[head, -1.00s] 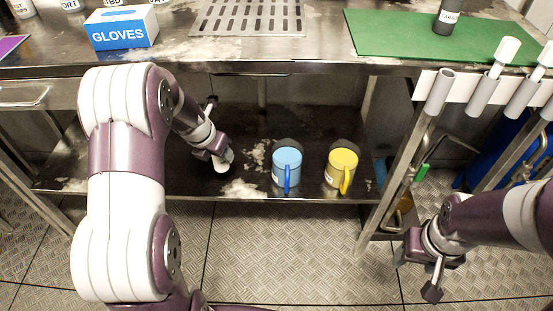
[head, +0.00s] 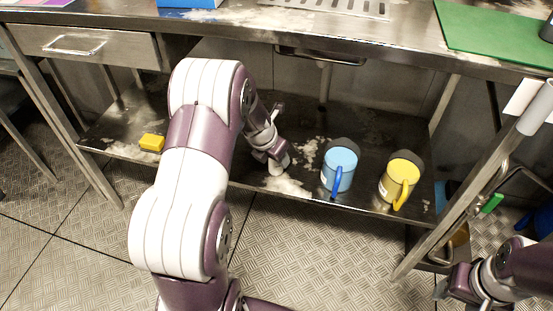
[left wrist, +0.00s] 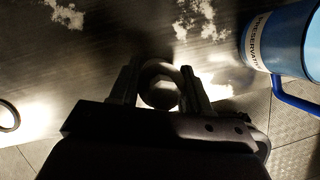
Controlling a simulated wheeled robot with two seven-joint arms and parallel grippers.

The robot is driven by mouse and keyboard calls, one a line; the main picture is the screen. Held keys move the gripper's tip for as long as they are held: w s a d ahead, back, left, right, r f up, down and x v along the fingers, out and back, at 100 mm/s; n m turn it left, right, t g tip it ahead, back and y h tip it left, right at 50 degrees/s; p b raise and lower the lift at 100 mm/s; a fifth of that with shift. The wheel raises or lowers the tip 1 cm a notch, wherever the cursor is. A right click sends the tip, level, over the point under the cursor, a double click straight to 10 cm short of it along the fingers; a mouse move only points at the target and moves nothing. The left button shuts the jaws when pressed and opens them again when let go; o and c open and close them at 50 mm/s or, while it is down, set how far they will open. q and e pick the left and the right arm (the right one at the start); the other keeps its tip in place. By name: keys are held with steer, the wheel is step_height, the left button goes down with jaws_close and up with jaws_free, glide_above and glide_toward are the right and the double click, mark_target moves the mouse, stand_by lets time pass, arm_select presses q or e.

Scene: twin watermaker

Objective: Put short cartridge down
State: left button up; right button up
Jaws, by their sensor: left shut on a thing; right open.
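My left gripper (head: 276,163) is over the lower shelf (head: 300,187), left of the blue mug. It is shut on the short cartridge (head: 279,168), whose pale end shows at the fingertips. In the left wrist view the cartridge's rounded end (left wrist: 160,88) sits between the two fingers (left wrist: 161,90), dark and partly shaded. The cartridge is close to the shelf surface; I cannot tell whether it touches. My right gripper (head: 460,298) is open and empty at the lower right, over the floor, cut by the picture edge.
A blue mug (head: 340,170) and a yellow mug (head: 402,180) stand right of my left gripper. The blue mug also shows in the left wrist view (left wrist: 285,42). A yellow block (head: 152,142) lies on the shelf's left. White patches mark the shelf. The bench top (head: 230,18) overhangs it.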

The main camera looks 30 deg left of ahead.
arm_select(q)
steer(key=shift+f, duration=0.15)
steer(key=o, duration=1.2)
steer(key=shift+c, duration=0.2)
steer(key=shift+r, duration=0.35)
steer(key=d+p+v, duration=0.1)
steer(key=p+v, duration=0.6)
steer(key=v, duration=0.4)
steer(key=s+d+r+m+g, duration=0.1)
steer(key=s+d+m, duration=0.4)
steer(key=m, duration=1.2)
steer(key=s+d+r+m+g, duration=0.1)
steer(key=s+d+m, duration=0.5)
steer(key=m, duration=1.1)
steer(key=s+g, duration=0.1)
steer(key=s, duration=0.3)
steer(key=shift+d+r+m+y, duration=0.2)
steer(key=shift+d+m+y, duration=0.1)
steer(key=shift+y, duration=0.1)
